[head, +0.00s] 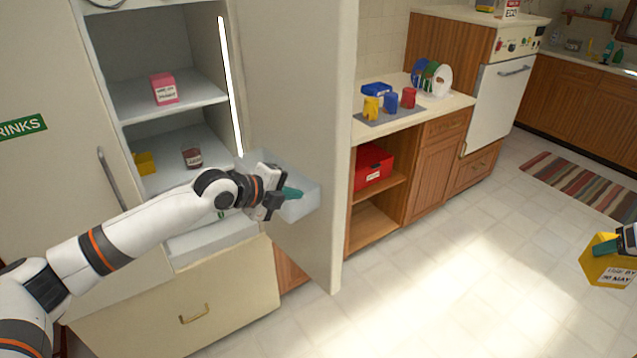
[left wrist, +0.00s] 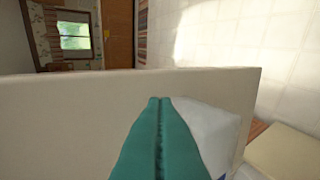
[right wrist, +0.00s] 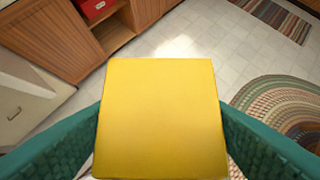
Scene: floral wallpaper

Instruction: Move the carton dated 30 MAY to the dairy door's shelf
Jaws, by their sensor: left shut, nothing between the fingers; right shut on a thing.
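The yellow carton (head: 606,266) with a label reading USE BY 30 MAY is at the right edge of the head view. My right gripper (head: 606,246) is shut on it, above the floor; the carton (right wrist: 162,118) fills the middle of the right wrist view between the teal fingers. The fridge door (head: 296,120) stands open. Its pale door shelf (head: 300,207) is on the inner side, low down. My left gripper (head: 290,192) is shut and empty at this shelf, partly covering it. The left wrist view shows its closed fingertips (left wrist: 160,100) in front of the door.
Inside the fridge are a pink carton (head: 164,88), a dark jar (head: 192,158) and a yellow item (head: 145,163). A counter (head: 440,107) with cups on a grey mat stands behind the door. A red bin (head: 372,168) sits below. The floor between door and carton is clear.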

